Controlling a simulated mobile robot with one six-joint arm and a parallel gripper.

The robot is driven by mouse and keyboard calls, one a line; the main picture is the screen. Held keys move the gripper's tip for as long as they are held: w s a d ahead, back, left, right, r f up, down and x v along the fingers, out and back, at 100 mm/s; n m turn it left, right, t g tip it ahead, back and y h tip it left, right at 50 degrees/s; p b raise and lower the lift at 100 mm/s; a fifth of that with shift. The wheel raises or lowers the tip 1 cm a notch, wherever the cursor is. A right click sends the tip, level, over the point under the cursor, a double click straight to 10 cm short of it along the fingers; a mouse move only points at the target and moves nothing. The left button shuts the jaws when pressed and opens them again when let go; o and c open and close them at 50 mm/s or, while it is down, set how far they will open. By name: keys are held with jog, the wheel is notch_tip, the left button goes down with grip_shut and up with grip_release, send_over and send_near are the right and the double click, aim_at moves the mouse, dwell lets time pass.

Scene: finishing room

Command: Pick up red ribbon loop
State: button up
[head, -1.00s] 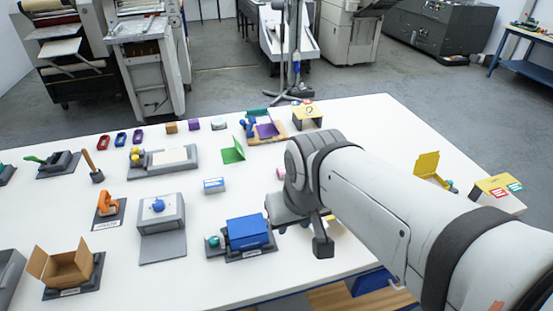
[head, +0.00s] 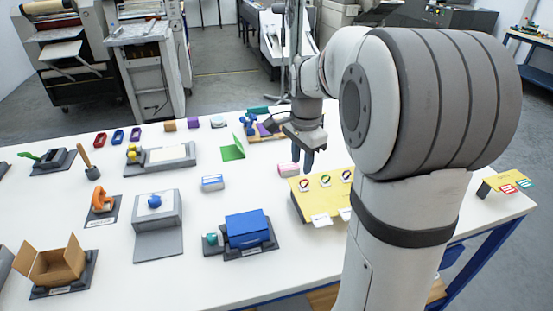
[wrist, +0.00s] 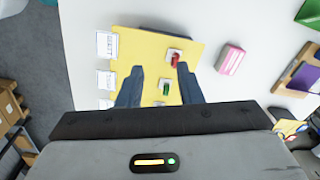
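The red ribbon loop (wrist: 174,58) lies on a small white card on the yellow board (wrist: 150,48) in the wrist view. In the head view, the loop nearest the pink box, at the left of the row, appears to be the red loop (head: 304,184). A green ribbon loop (wrist: 165,88) lies beside it, with another loop (wrist: 160,103) partly hidden by my gripper. My gripper (wrist: 160,70) is open and empty above the board, its fingers either side of the row. In the head view, my gripper (head: 308,161) hangs fingers down behind the board.
A pink box (head: 288,169) stands close to the board. White label cards (head: 322,220) line the board's front edge. A blue box (head: 248,228) on a grey stand is to the left.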

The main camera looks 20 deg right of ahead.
aim_at(305, 180)
jog(key=w+d+f+m, duration=0.1)
jog(key=w+f+m, duration=0.1)
jog(key=w+d+f+m, duration=0.1)
jog(key=w, duration=0.1)
jog(key=shift+d+f+g+b, duration=0.3)
jog(key=shift+d, duration=0.05)
jog(key=shift+w+d+f+m, duration=0.1)
jog(key=shift+f+m, duration=0.2)
notch_tip(305, 180, down, 7)
jog(key=shift+f+p, duration=0.1)
jog(key=shift+p, duration=0.5)
grip_shut()
